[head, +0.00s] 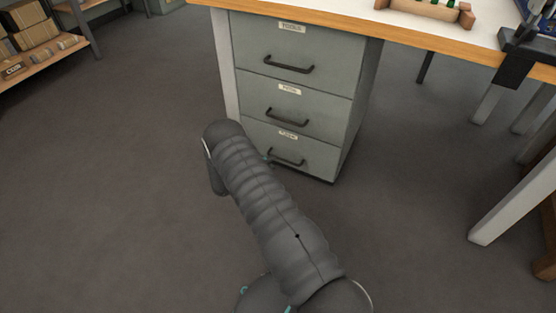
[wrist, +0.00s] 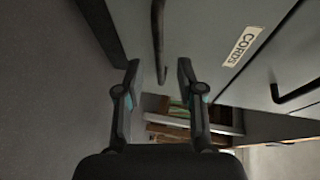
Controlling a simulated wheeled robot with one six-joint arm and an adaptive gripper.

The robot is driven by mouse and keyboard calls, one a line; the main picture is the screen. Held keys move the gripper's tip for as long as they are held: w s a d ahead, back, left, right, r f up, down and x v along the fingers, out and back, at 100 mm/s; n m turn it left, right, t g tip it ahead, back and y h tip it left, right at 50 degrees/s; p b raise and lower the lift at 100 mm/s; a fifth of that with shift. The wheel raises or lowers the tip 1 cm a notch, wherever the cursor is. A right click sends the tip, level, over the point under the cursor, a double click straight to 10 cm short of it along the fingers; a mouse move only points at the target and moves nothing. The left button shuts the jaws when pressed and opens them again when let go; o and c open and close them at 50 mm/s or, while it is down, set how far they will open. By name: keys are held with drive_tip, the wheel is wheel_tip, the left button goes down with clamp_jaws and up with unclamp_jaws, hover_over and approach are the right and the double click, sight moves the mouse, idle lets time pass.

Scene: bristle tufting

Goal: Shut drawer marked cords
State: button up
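In the wrist view a grey drawer front (wrist: 205,30) bears a white label (wrist: 243,46) reading CORDS. Its dark bar handle (wrist: 158,40) lies just ahead of my gripper (wrist: 161,80). My gripper is open, with nothing seen between its fingers; I cannot tell whether it touches the drawer. In the head view the lowest drawer (head: 318,160) of the grey cabinet is partly covered by my arm, and its label is too small to read surely. It looks flush or nearly so; I cannot tell of a small gap.
Above it are a middle drawer (head: 325,110) and a top drawer marked TOOLS (head: 325,55), both looking shut. The workbench top (head: 400,24) overhangs the cabinet. A shelf with boxes (head: 40,62) stands at upper left. The floor (head: 120,200) to the left is clear.

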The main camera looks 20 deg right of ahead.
drive_tip(key=shift+v, duration=2.65)
drive_tip(key=s+f+m+g+y, duration=0.1)
drive_tip(key=s+f+m+g, duration=0.3)
drive_tip(key=s+m, duration=0.5)
drive_tip(key=s+a+r+m+g+y, duration=0.1)
drive_tip(key=s+r+m+g+y, duration=0.15)
drive_tip(key=s+r+m, duration=0.4)
drive_tip(key=s+a+r+m+t+y+p, duration=0.1)
drive_tip(key=s+r+m, duration=0.6)
drive_tip(key=r, duration=0.8)
drive_tip(key=s+a+r+m+t+y+p, duration=0.1)
drive_tip(key=s+a+r+m+t+y, duration=0.3)
drive_tip(key=r+m, duration=0.5)
drive_tip(key=s+a+r+m+t+y+p, duration=0.1)
drive_tip(key=s+a+r+m+t+y, duration=0.2)
drive_tip(key=r, duration=1.8)
drive_tip(key=s+a+m+y, duration=0.1)
drive_tip(key=s+m+y, duration=0.2)
drive_tip(key=s+m, duration=0.2)
drive_tip(key=shift+s+a+r+y, duration=0.25)
drive_tip(key=shift+s+y, duration=0.1)
drive_tip(key=shift+s, duration=1.15)
